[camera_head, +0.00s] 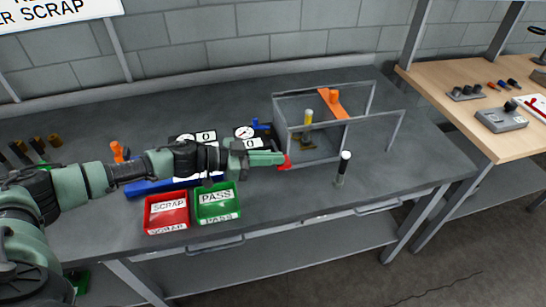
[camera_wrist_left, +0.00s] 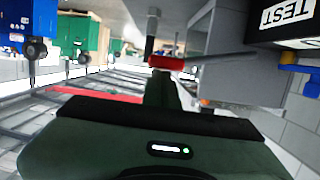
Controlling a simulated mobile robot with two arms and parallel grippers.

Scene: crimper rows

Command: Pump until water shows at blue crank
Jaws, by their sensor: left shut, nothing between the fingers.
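My left gripper (camera_head: 280,160) is shut and empty in the head view, reaching right across the bench with its tip at a small red grip (camera_head: 286,163). In the wrist view, the red grip (camera_wrist_left: 172,63) sits on a grey bar just beyond the fingers (camera_wrist_left: 163,88); I cannot tell whether they touch. No water can be made out there. A second dial and plates marked 0 are partly hidden by my arm. My right gripper is not in view.
A grey open frame (camera_head: 375,107) with an orange bracket (camera_head: 326,103) and a yellow-topped post (camera_head: 308,118) stands to the right. A red SCRAP tray (camera_head: 167,222) and green PASS tray (camera_head: 217,212) lie near the front edge.

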